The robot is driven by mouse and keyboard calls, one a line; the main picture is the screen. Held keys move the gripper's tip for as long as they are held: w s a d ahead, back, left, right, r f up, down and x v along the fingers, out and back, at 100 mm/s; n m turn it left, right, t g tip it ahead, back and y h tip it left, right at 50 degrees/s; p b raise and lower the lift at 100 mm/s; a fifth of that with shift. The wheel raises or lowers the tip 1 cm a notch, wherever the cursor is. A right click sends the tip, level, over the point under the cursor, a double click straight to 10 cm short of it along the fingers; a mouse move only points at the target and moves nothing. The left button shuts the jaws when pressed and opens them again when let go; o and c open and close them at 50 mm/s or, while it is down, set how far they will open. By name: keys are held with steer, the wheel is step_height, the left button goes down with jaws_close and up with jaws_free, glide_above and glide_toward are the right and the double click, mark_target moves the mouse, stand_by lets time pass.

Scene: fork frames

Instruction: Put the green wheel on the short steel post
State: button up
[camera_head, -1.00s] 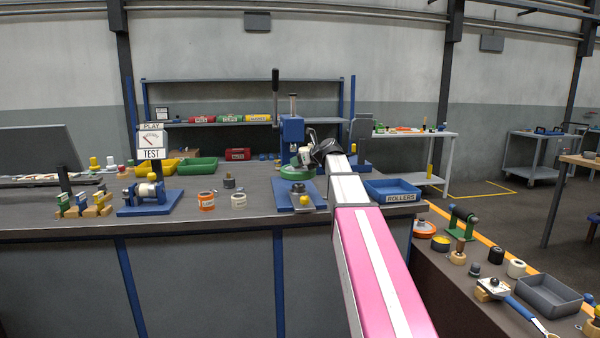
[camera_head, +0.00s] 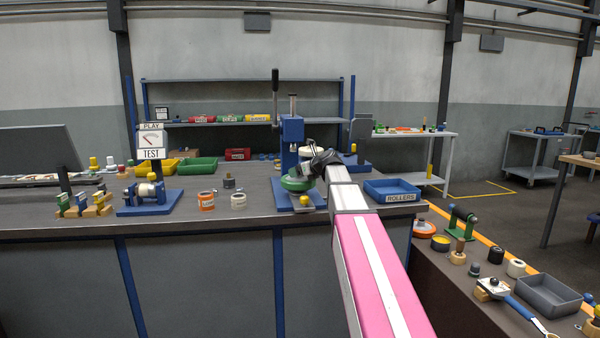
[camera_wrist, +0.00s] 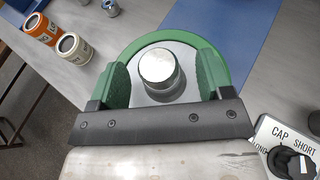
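The green wheel (camera_head: 297,184) lies low over a blue base plate (camera_head: 283,200) at the front of the bench. The wrist view shows the green wheel (camera_wrist: 178,38) flat around a grey middle, and a round steel post (camera_wrist: 157,66) stands up at its centre. I cannot tell whether the wheel is fully seated. My gripper (camera_wrist: 162,62) is above the wheel, its two green-padded fingers apart on either side of the post, with a gap at each side. In the head view my gripper (camera_head: 308,172) is partly hidden by its own dark wrist.
A blue lever press (camera_head: 291,132) stands right behind the wheel. A yellow knob (camera_head: 304,200) is at the plate's front. An orange can (camera_head: 206,200) and a white can (camera_head: 238,201) stand to the left. A blue ROLLERS tray (camera_head: 392,189) is right of my arm.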

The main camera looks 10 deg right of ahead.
steer(key=shift+r, duration=0.1)
steer(key=v, duration=1.2)
